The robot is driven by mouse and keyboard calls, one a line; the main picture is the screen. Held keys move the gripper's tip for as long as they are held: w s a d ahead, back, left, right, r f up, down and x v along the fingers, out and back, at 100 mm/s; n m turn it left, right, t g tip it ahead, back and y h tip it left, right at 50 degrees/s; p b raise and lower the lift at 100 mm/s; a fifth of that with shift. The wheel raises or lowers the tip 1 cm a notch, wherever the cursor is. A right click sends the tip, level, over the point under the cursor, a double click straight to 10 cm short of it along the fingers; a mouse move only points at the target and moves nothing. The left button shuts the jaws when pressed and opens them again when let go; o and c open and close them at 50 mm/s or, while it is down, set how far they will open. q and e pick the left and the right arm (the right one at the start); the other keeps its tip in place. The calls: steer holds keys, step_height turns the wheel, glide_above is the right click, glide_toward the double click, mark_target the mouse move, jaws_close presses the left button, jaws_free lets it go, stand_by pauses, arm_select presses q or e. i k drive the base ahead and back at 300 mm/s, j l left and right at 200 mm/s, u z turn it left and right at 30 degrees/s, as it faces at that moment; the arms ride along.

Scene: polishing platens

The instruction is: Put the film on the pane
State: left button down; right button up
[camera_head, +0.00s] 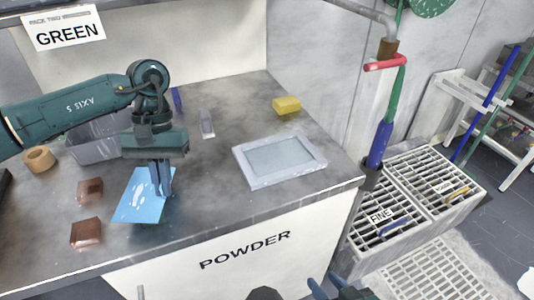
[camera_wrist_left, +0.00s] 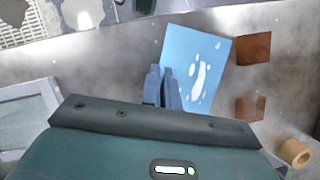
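The film (camera_head: 135,204) is a glossy light-blue sheet near the left front of the bench; it also shows in the left wrist view (camera_wrist_left: 205,75). My left gripper (camera_head: 163,194) points down at the film's right edge, with its fingers close together; in the left wrist view the fingertips (camera_wrist_left: 162,68) overlap that edge. Whether they pinch the film is unclear. The pane (camera_head: 280,157) is a grey-green plate in a pale frame (camera_head: 257,182), flat on the bench right of the gripper. My right gripper (camera_head: 328,285) shows at the bottom edge, its fingers apart and empty.
Two brown blocks (camera_head: 90,190) (camera_head: 86,233) lie left of the film. A tan ring (camera_head: 40,158) and a grey bin (camera_head: 95,147) stand behind. A yellow block (camera_head: 287,105) lies behind the pane. Bare bench lies between film and pane. Grated bins (camera_head: 440,178) stand right.

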mark_target(278, 155)
steer(key=i+l+u, duration=0.15)
steer(key=l, duration=0.2)
steer(key=i+l+u, duration=0.15)
steer(key=l, duration=0.15)
steer(key=i+l, duration=0.1)
steer(key=l, duration=0.25)
steer(key=i+l, duration=0.1)
steer(key=l, duration=0.25)
steer(key=i+l, duration=0.1)
steer(key=l, duration=0.3)
